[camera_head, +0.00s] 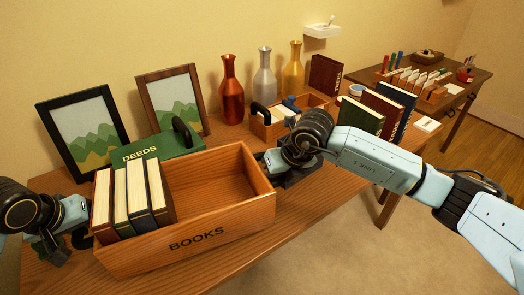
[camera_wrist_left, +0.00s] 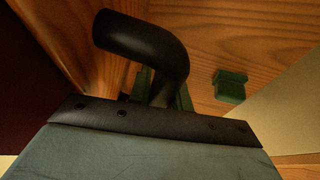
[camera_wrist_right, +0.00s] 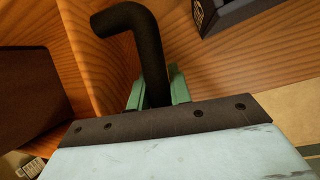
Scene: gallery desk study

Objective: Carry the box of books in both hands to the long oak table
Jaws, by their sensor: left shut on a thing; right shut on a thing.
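The box of books (camera_head: 247,214) is an open wooden box marked BOOKS, with several upright books (camera_head: 135,200) at its left end and its right part empty. My left gripper (camera_head: 82,238) is at the box's left end; in the left wrist view it is shut on a black bar handle (camera_wrist_left: 150,45). My right gripper (camera_head: 273,170) is at the right end, shut on the other black handle (camera_wrist_right: 140,40). The box is at a long wooden table (camera_head: 310,205), near its front edge. I cannot tell whether its bottom touches the top.
Behind the box are a green DEEDS box (camera_head: 155,150), two framed pictures (camera_head: 85,130), three vases (camera_head: 231,90) and a smaller wooden box (camera_head: 268,128). Several books (camera_head: 360,118) stand at the right. Another wooden table (camera_head: 462,78) is at the back right. Floor (camera_head: 400,245) is clear in front.

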